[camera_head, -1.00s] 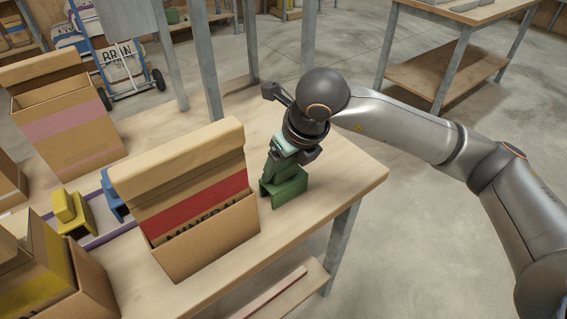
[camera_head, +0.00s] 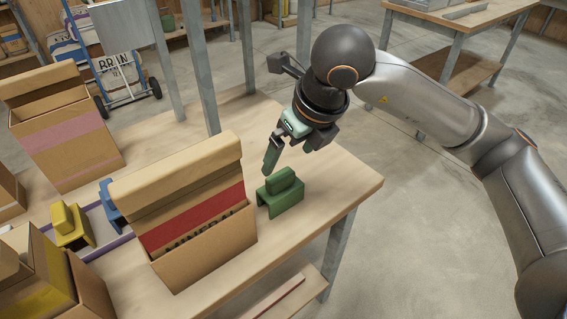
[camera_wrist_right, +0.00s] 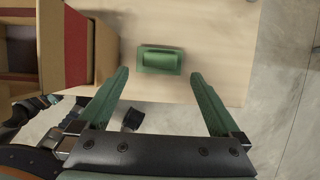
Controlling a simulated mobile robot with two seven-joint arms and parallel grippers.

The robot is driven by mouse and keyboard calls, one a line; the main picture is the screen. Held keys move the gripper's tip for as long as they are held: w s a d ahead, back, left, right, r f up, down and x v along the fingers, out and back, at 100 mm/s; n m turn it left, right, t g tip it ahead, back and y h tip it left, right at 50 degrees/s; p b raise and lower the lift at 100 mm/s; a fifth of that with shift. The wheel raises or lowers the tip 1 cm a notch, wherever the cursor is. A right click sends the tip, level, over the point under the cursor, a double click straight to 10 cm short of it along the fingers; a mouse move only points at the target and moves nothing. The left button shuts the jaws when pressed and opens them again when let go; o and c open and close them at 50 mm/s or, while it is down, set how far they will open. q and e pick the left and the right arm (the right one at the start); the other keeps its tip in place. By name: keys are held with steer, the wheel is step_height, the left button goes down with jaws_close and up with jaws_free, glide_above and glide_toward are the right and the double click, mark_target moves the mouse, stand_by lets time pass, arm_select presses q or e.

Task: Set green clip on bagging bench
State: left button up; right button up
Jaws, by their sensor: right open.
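The green clip (camera_head: 281,193) stands on the wooden bench (camera_head: 335,172) near its right end, beside a cardboard box with a red band. My right gripper (camera_head: 287,160) is just above the clip, open and apart from it. In the right wrist view the clip (camera_wrist_right: 161,60) lies on the bench top, ahead of and between the two spread green fingers (camera_wrist_right: 160,88), with nothing held. My left gripper is not in view.
The red-banded box (camera_head: 197,220) stands close left of the clip. A yellow clip (camera_head: 72,228) and a blue clip (camera_head: 110,203) sit in a tray further left. Another box (camera_head: 65,135) stands behind. Bare bench lies behind the green clip.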

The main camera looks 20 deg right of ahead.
steer(key=shift+v, duration=1.8)
